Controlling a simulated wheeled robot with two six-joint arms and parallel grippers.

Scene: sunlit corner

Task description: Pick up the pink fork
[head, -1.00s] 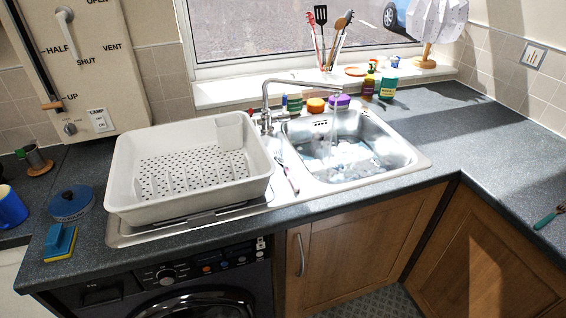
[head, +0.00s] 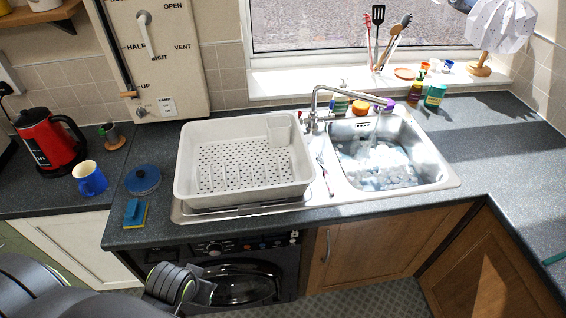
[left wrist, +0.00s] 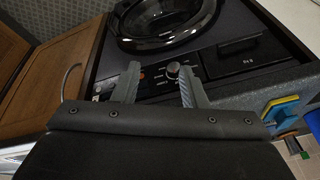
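A thin utensil with pinkish-red parts (head: 325,175), which looks like the pink fork, lies on the metal strip between the white dish rack (head: 182,190) and the sink basin (head: 440,172). It is too small to make out its tines. My left gripper (left wrist: 160,85) shows in the left wrist view with its two fingers apart and nothing between them. It is in front of the washing machine (head: 240,283), below the counter and well away from the utensil. In the head view my left arm comes in at the lower left. My right gripper is not in view.
The tap (head: 350,92) arches over the basin, with water running into it. The right counter (head: 490,130) is mostly clear.

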